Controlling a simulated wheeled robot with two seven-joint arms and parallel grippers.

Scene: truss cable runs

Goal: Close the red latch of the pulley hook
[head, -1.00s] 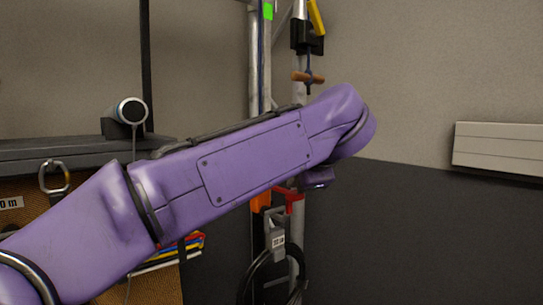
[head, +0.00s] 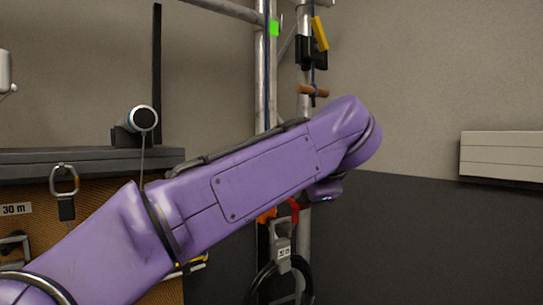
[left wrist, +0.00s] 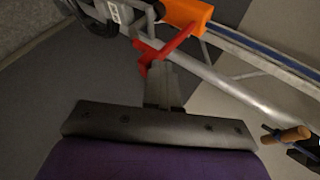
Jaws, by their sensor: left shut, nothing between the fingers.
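The red latch (left wrist: 168,46) shows in the left wrist view as a bent red bar beside an orange piece (left wrist: 187,12). In the head view only a small part of the latch (head: 293,208) shows below my purple forearm. The grey pulley hook with a white label (head: 283,242) hangs under it. Part of that labelled grey body (left wrist: 115,12) is at the top of the left wrist view. My left gripper (left wrist: 158,66) is shut and empty, its tips right at the latch's lower end. I cannot tell whether they touch. My right gripper is out of view.
Metal truss tubes (head: 303,160) stand behind my arm. A wooden-handled item (head: 313,91) hangs on the truss above it. A black cable coil (head: 265,280) hangs below the hook. A dark-topped case (head: 80,157) stands at left.

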